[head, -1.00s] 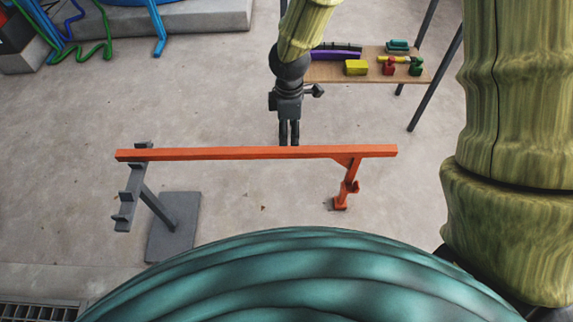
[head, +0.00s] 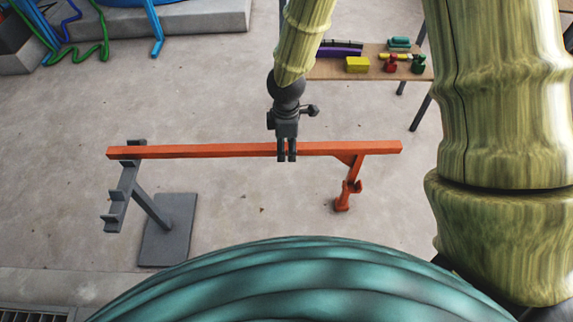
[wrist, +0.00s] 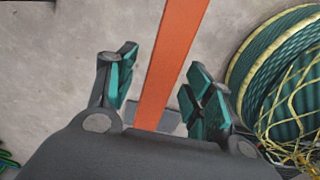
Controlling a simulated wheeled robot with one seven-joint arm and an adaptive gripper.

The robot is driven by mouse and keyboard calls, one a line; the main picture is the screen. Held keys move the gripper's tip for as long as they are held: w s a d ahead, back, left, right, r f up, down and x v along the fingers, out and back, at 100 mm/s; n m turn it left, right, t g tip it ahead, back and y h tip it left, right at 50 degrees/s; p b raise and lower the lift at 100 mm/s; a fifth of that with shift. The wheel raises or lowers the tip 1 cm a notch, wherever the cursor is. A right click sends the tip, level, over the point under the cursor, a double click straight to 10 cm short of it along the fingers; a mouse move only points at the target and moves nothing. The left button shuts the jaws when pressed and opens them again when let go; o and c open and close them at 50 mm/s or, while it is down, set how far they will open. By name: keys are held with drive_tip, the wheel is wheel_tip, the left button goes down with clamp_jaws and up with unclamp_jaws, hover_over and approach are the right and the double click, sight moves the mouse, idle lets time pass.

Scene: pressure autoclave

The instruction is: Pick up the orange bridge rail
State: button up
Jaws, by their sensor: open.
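The orange bridge rail (head: 215,151) is a long bar with a short leg at its right part. Its left end lies on a grey stand (head: 165,225) with a stepped rack. My gripper (head: 286,157) is over the middle of the bar in the head view, with its fingertips overlapping the bar. In the wrist view the rail (wrist: 172,65) runs between the two open, teal-padded fingers of my gripper (wrist: 158,90). The fingers are apart from it on both sides, and nothing is held. How far the fingertips reach down past the bar is hard to tell.
A wooden table (head: 330,70) at the back holds a yellow block (head: 357,65), a purple piece (head: 335,51) and red and green parts. Blue and green hoses (head: 105,40) lie at the back left. The concrete floor between is clear.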

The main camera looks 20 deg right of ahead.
drive_tip(key=shift+f, duration=0.7)
drive_tip(key=shift+r, duration=0.1)
clamp_jaws()
